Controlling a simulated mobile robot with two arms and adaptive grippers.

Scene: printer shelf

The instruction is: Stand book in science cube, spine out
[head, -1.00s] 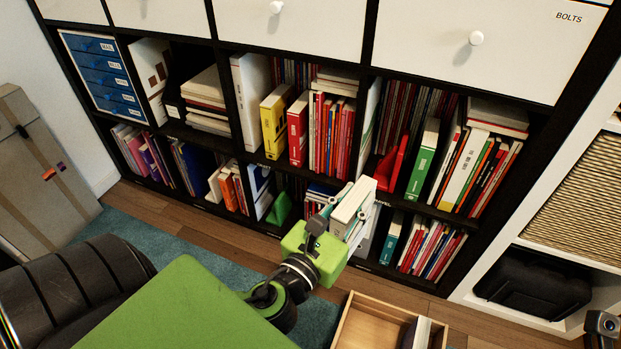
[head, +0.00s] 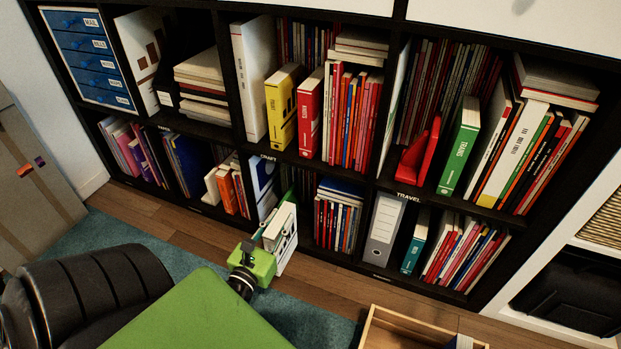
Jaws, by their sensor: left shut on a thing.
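A pale book with a greenish-white cover (head: 281,224) is held upright and slightly tilted by my left gripper (head: 266,250), which is shut on its near lower part. The book is in front of the lower row of the dark shelf, at the left part of a cube with several red and blue books (head: 337,216) at its right. I cannot tell whether the book is partly inside that cube. A blue-and-white book (head: 264,180) stands just left of it. No label that I can read says science. My right gripper is not in view.
A grey binder (head: 384,230) and a teal book (head: 415,243) stand in the lower cube to the right. A wooden box (head: 377,328) is on the floor at the bottom right. Cube dividers stand close to the held book.

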